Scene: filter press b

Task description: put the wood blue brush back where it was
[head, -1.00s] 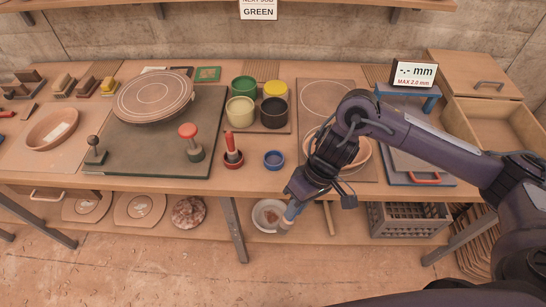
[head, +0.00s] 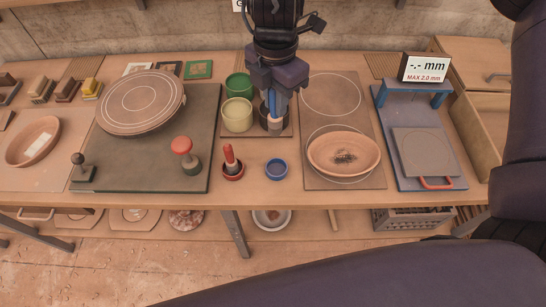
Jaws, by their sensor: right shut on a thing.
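My right gripper (head: 274,98) points down at the back middle of the bench, shut on the wood blue brush (head: 275,122). The brush is upright, with blue above and a pale lower end. Its lower end overlaps the black pot (head: 264,117); I cannot tell whether it is inside or above it. A small blue cup (head: 276,169) stands in front and looks empty. Beside it, a red brush (head: 229,155) stands in a small red cup (head: 233,172). My left gripper is not in view.
A green pot (head: 238,85) and a cream pot (head: 237,115) stand left of the gripper. An oval clay dish (head: 344,153) lies to the right, beside a blue press stand (head: 392,122). A dark board (head: 150,173) with a round plate (head: 141,101) is left.

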